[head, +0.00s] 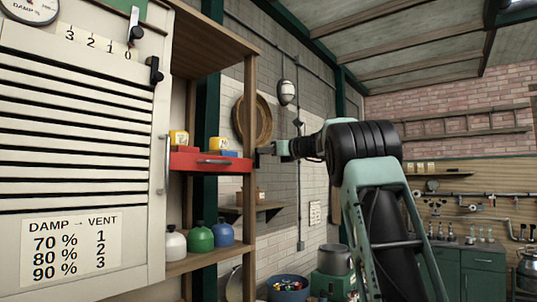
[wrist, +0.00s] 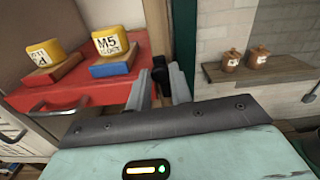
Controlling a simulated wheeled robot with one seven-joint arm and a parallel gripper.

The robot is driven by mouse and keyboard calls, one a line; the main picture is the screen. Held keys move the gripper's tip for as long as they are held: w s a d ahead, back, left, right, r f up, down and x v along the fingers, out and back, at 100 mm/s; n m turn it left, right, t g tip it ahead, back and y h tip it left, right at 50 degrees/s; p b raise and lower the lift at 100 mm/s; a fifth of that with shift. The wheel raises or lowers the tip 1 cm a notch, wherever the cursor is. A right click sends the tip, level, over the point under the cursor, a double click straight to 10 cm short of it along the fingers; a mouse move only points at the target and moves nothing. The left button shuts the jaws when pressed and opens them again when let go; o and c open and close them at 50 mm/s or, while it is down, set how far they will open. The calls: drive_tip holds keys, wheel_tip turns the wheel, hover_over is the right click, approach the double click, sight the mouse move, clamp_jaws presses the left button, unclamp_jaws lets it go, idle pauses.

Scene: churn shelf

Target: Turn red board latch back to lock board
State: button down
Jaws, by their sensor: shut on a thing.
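The red board (head: 183,161) sits in the wooden shelf frame with a metal handle on its front. In the wrist view it fills the left side (wrist: 66,96). The red board latch (wrist: 160,72) is a small dark piece at the board's right end. My gripper (head: 266,150) reaches this end from the right. In the wrist view my gripper (wrist: 160,88) has its two grey fingers closed around the latch. The latch's lower part is hidden between the fingers, and its exact angle is hard to tell.
Two yellow labelled weights (wrist: 113,40) (wrist: 45,53) stand on the board on blue and red bases. White, green and blue bottles (head: 200,237) stand below. A slatted panel (head: 75,140) is at left. A small wall shelf (wrist: 262,68) with brown jars is right of the gripper.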

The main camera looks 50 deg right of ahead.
drive_tip(key=a+f+n+b, duration=0.1)
drive_tip(key=n+b, duration=0.3)
drive_tip(key=a+f+n+b, duration=0.1)
drive_tip(key=a+n+b, duration=0.1)
drive_tip(key=n+b, duration=0.2)
drive_tip(key=a+f+n+b, duration=0.1)
drive_tip(key=f+n+b, duration=0.1)
drive_tip(key=n+b, duration=0.2)
drive_tip(key=shift+s+a+n+b, duration=0.2)
drive_tip(key=shift+n+b, duration=0.15)
drive_tip(key=shift+n, duration=0.25)
drive_tip(key=shift+a+f+n+b, duration=0.1)
drive_tip(key=shift+f+n+b, duration=0.2)
drive_tip(key=shift+n+b, duration=0.55)
drive_tip(key=shift+f+n+b, duration=0.3)
drive_tip(key=shift+n+b, duration=0.25)
drive_tip(key=shift+n, duration=0.5)
drive_tip(key=c, duration=1.3)
unclamp_jaws()
drive_tip(key=s+b, duration=0.1)
drive_tip(key=s, duration=0.4)
drive_tip(key=s+d+b, duration=0.1)
drive_tip(key=s+b, duration=0.1)
drive_tip(key=s, duration=0.4)
drive_tip(key=s+b, duration=0.2)
drive_tip(key=s, duration=0.4)
drive_tip(key=shift+s+d, duration=0.2)
